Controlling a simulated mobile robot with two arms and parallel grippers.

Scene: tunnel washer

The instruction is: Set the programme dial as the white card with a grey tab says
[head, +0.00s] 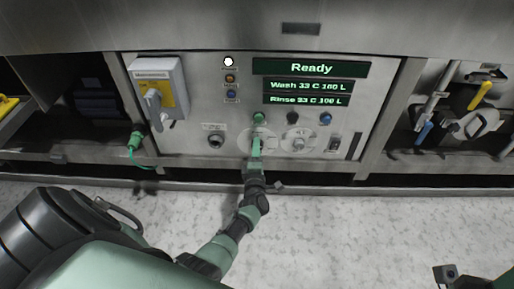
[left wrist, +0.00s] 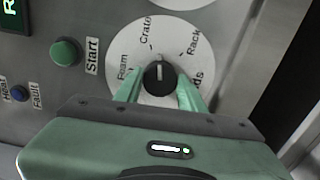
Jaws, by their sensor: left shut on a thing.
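The programme dial (left wrist: 125,42) is a white disc with a black knob (left wrist: 160,78) in the left wrist view. Its labels read Foam, Crate, Rack and one partly hidden word ending in "ds". The white pointer line on the knob points up in that view, between Crate and Rack. My left gripper (left wrist: 160,92) is shut on the knob, one green finger on each side. In the head view my left gripper (head: 256,150) reaches the panel below the green button and covers much of the dial. No white card with a grey tab shows.
The green Start button (left wrist: 65,52) is beside the dial. A second dial (head: 298,140) is just to the right in the head view. A grey switch box (head: 158,88) is at left.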

